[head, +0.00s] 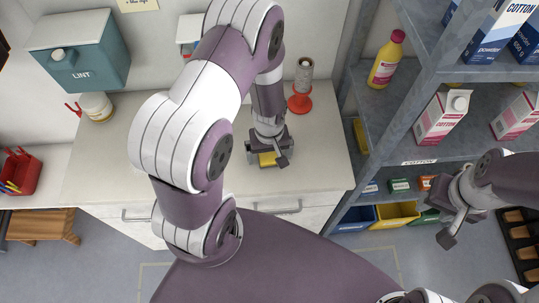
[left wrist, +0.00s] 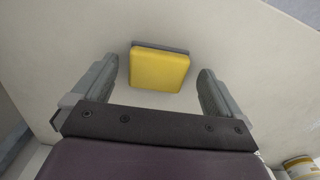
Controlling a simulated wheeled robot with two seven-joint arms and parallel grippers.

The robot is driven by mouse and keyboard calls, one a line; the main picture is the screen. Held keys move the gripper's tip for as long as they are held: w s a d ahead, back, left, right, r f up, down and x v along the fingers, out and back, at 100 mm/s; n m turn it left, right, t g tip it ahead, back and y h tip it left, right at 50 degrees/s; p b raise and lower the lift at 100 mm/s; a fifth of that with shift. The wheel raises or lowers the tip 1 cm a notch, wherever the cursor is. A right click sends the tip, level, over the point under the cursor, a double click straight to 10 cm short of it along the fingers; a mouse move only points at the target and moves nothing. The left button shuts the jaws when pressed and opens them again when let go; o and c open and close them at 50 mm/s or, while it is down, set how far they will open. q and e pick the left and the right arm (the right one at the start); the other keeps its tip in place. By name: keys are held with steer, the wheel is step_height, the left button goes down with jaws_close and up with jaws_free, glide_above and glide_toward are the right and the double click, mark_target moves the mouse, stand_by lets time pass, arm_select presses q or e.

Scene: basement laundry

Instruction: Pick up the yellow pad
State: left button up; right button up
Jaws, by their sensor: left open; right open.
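The yellow pad (left wrist: 158,70) is a small square block with a grey layer along its far edge. It lies on the pale countertop, and in the left wrist view it sits beyond and between my open left fingers (left wrist: 155,95). In the head view the yellow pad (head: 268,159) is partly hidden beneath my left gripper (head: 270,160), which is above it over the counter. The left jaws hold nothing. My right gripper (head: 450,222) is open and empty at the right, in front of the shelf's lower part.
The countertop (head: 325,150) is clear around the pad. A teal lint box (head: 85,55) and a small jar (head: 96,106) are left. Blue shelving (head: 385,110) holds bottles and cartons at the right.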

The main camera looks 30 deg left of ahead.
mark_target(273, 158)
arm_select(q)
steer(key=shift+f, duration=0.3)
steer(key=shift+w+d+f, duration=0.1)
steer(key=shift+w, duration=0.15)
steer(key=c, duration=0.5)
steer(key=shift+s, duration=0.15)
steer(key=c, duration=0.6)
steer(key=r, duration=0.2)
steer(key=d+r+b, duration=0.1)
steer(key=r, duration=0.1)
steer(key=shift+r, duration=0.35)
steer(key=s+d+r, duration=0.1)
steer(key=d+r, duration=0.1)
steer(key=d, duration=0.1)
steer(key=s+d+r+b, duration=0.1)
steer(key=d+r, duration=0.1)
steer(key=d, duration=0.1)
steer(key=s+d+r, duration=0.1)
steer(key=d+r, duration=0.1)
steer(key=d, duration=0.2)
steer(key=shift+d+r, duration=0.1)
steer(key=shift+r, duration=0.15)
